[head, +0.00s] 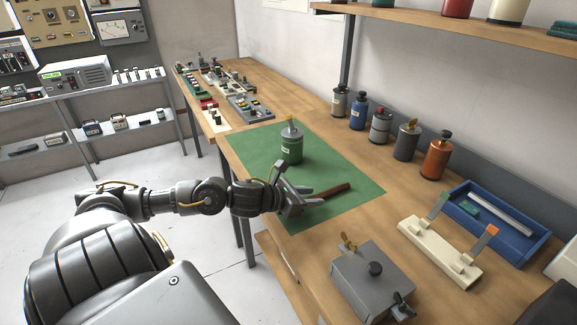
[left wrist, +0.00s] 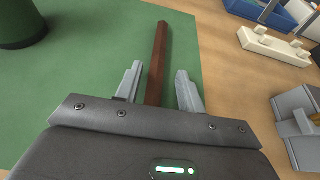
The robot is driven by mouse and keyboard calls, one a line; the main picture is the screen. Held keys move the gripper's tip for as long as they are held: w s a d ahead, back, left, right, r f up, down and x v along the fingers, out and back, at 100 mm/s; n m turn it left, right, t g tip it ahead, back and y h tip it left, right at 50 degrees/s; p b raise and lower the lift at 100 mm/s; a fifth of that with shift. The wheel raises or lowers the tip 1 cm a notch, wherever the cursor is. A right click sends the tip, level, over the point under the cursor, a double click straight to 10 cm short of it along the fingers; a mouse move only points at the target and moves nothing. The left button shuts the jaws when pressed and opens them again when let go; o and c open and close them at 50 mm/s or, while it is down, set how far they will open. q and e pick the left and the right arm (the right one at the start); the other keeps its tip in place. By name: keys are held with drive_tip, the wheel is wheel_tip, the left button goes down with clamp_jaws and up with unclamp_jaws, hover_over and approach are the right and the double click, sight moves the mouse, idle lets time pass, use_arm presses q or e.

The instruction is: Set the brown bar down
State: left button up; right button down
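The brown bar (head: 332,190) lies on the green mat (head: 345,207), its near end close to my left gripper (head: 302,192). In the left wrist view the bar (left wrist: 158,60) runs lengthwise between the fingers of the left gripper (left wrist: 158,75). The fingers are apart, with a gap on each side of the bar. The bar's near end is hidden behind the gripper body. It looks flat on the mat, though a small height above it cannot be ruled out. My right gripper is not in view.
A green canister (head: 291,146) stands on the mat behind the gripper. A grey box with knobs (head: 371,284), a cream stand (head: 440,250) and a blue tray (head: 535,250) are to the right. Several canisters line the bench's back. The mat around the bar is clear.

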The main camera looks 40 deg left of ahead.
use_arm(q)
drive_tip(key=v, duration=0.4)
drive_tip(key=shift+s+d+b, duration=0.1)
drive_tip(key=shift+s+b, duration=0.2)
drive_tip(key=shift+s+r+p, duration=0.15)
drive_tip(key=shift+s+p, duration=0.1)
drive_tip(key=shift+p, duration=0.05)
drive_tip(key=shift+p+v, duration=0.6)
drive_tip(key=shift+v, duration=0.7)
drive_tip(key=shift+s+a+r+p, duration=0.2)
drive_tip(key=shift+s+r+p, duration=0.15)
drive_tip(key=shift+p, duration=0.1)
drive_tip(key=shift+p+v, duration=0.45)
drive_tip(key=shift+v, duration=0.45)
drive_tip(key=shift+f, duration=0.1)
